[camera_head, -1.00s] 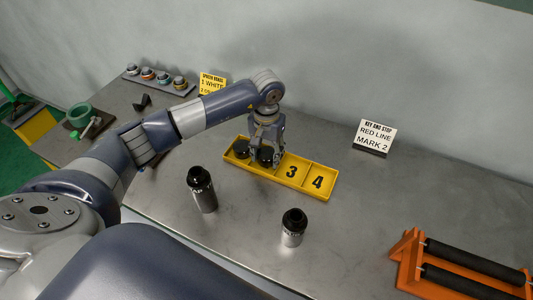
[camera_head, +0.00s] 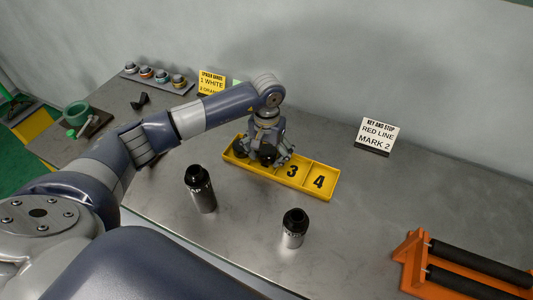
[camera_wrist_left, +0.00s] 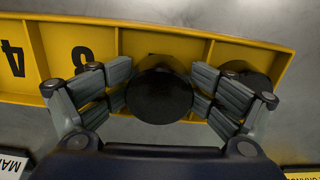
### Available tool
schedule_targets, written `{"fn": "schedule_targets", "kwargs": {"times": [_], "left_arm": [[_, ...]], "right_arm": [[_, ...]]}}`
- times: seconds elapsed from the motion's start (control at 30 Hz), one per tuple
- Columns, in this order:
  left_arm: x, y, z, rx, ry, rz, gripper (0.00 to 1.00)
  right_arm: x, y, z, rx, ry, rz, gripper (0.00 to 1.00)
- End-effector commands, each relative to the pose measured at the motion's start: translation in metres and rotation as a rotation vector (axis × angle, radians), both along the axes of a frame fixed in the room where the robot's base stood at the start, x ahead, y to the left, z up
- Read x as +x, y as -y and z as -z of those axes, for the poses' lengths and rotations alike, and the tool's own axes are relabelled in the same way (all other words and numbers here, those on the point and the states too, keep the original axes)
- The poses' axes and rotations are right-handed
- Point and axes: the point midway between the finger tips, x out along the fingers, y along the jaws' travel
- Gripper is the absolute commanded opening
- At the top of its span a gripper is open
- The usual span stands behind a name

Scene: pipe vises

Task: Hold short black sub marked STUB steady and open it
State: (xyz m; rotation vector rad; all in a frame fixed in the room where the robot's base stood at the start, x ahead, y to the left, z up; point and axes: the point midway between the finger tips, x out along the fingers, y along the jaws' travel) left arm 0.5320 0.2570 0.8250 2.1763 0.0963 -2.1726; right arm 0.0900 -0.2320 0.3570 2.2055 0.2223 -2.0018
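A yellow tray (camera_head: 331,188) with numbered compartments lies on the bench; 3 and 4 are empty. My left gripper (camera_head: 267,157) points down over the second compartment. In the left wrist view its fingers (camera_wrist_left: 160,98) are spread on either side of a round black piece (camera_wrist_left: 160,94); I cannot tell whether they touch it. Another black piece (camera_wrist_left: 250,82) sits in the end compartment. On the bench in front stand a taller dark cylinder with a black top (camera_head: 202,190) and a shorter silver one with a black top (camera_head: 294,226). Their markings are too small to read. My right gripper is out of view.
An orange stand with black rollers (camera_head: 465,270) is at the right. A sign (camera_head: 378,136) reads "KEY AND STOP RED LINE MARK 2". Several coloured rings (camera_head: 155,75) and a green vise-like device (camera_head: 78,115) are at the left. The bench's right middle is clear.

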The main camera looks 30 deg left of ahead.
Motion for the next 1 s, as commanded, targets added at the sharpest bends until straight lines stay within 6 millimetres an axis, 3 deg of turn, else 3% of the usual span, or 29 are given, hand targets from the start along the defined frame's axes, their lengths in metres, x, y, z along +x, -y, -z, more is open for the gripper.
{"fn": "schedule_targets", "kwargs": {"times": [0.37, 0.57, 0.63, 0.7, 1.0], "left_arm": [[-0.005, 0.003, 0.004, -0.002, -0.012, 0.008, 0.65], [-0.005, 0.003, -0.007, -0.002, -0.012, 0.008, 0.65], [-0.005, 0.003, -0.015, -0.002, -0.012, 0.008, 0.65], [-0.001, 0.001, -0.027, 0.0, -0.002, 0.008, 0.65], [0.0, 0.0, -0.098, 0.002, 0.002, 0.004, 0.65]], "right_arm": [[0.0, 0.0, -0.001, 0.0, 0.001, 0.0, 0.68], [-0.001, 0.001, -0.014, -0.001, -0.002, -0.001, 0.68], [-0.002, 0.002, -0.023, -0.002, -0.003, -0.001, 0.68], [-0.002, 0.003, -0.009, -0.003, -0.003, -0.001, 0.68], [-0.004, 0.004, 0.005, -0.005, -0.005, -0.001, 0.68]]}}
